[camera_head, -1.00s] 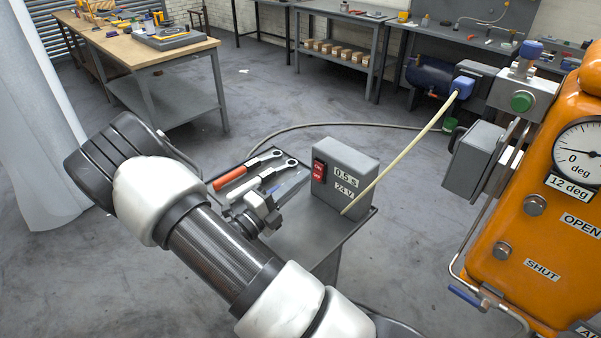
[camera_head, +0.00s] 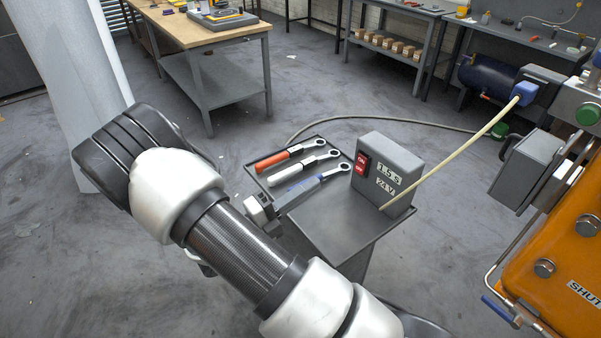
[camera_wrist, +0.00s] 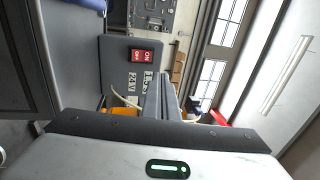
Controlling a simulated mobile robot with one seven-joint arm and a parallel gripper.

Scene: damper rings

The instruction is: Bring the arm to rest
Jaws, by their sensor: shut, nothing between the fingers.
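My arm reaches up from the bottom of the head view, bent at a white and black joint at left. The end of my gripper shows only partly in the head view, behind the arm and beside the tool cart (camera_head: 340,232). In the wrist view my gripper's dark fingers (camera_wrist: 162,92) are together with nothing between them. A grey switch box (camera_head: 397,163) with a red switch stands on the cart, its labels reading 1.5 s and 24 V. It also shows, turned sideways, in the wrist view (camera_wrist: 117,68).
Wrenches with red (camera_head: 273,161), white (camera_head: 286,175) and blue (camera_head: 300,191) handles lie on the cart, close to my gripper. An orange unit (camera_head: 560,260) stands at right. A pale cable (camera_head: 455,150) runs from the box. A wooden-topped bench (camera_head: 190,30) stands behind; floor between is clear.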

